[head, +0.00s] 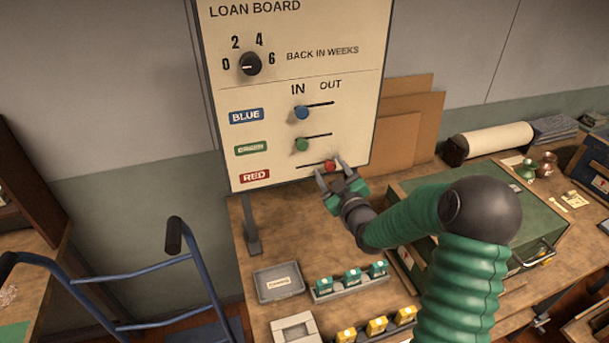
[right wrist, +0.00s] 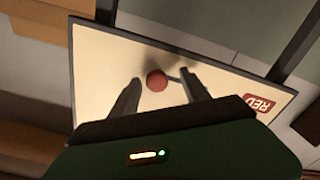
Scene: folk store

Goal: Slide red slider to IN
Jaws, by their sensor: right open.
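The loan board (head: 292,75) stands upright at the back of the table. Its red slider (head: 330,166) is at the right end of its slot, under OUT, and also shows in the right wrist view (right wrist: 157,80). The blue slider (head: 302,112) and green slider (head: 302,144) are at the left ends, under IN. My right gripper (head: 329,170) is open at the red slider, with one finger on each side of it. In the right wrist view the knob sits between the fingertips, with gaps on both sides. My left gripper is not in view.
A grey tray (head: 262,284) and racks of teal (head: 352,277) and yellow (head: 376,326) blocks are on the table below the board. A green case (head: 480,190) lies to the right. A blue hand truck (head: 130,268) stands at left.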

